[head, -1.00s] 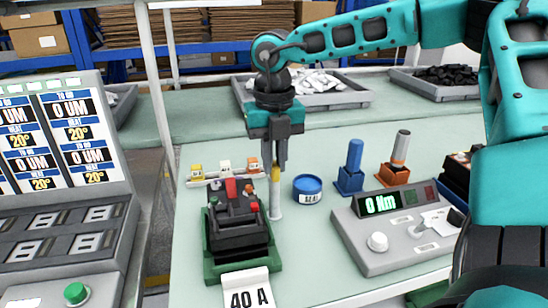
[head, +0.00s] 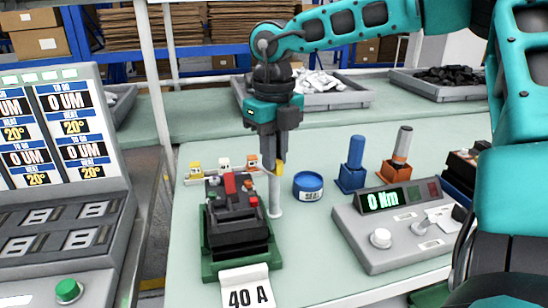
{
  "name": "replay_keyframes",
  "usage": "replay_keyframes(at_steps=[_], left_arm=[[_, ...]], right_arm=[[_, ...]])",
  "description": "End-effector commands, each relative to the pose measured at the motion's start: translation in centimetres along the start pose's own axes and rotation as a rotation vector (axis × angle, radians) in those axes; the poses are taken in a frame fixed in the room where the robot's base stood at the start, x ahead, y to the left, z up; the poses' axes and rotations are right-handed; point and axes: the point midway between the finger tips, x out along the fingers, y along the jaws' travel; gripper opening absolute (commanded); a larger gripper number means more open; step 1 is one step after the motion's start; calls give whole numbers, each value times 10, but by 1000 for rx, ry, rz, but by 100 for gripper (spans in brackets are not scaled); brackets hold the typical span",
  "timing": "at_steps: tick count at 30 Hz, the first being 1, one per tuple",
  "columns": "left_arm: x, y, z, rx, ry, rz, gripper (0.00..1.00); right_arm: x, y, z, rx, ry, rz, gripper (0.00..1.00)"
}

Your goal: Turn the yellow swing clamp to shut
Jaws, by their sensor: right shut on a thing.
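The yellow swing clamp (head: 281,168) sits at the top of a thin pale post (head: 275,200) beside the black breaker (head: 236,215). The breaker rests in a green holder (head: 216,266) and has a red lever on top. My right gripper (head: 274,168) points down from above and is shut on the yellow clamp, so its fingers hide most of it. Only a small yellow part shows at the right of the fingers. I cannot tell whether the clamp arm lies over the breaker. My left gripper is out of view.
A blue seal tub (head: 308,187) stands close right of the post. Farther right are a blue tool (head: 355,160), an orange tool (head: 398,165) and a grey torque meter (head: 385,245) reading 0 Nm. A 40 A card (head: 248,289) lies in front of the holder.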

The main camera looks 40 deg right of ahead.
Motion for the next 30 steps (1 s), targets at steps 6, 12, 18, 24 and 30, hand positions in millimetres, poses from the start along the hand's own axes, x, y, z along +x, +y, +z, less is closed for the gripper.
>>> replay_keyframes(at_steps=[6, 12, 18, 24, 30], left_arm=[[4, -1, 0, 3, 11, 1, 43], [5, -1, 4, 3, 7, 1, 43], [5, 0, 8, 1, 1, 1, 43], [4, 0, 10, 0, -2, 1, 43], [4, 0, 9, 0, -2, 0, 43]], right_arm=[[1, 0, 0, -204, 0, -1, 0], [0, 0, 0, -394, 0, -1, 0], [0, 0, 0, -584, 1, 0, 0], [0, 0, 0, -768, 2, 0, 0], [0, 0, 0, -926, 1, 0, 0]])
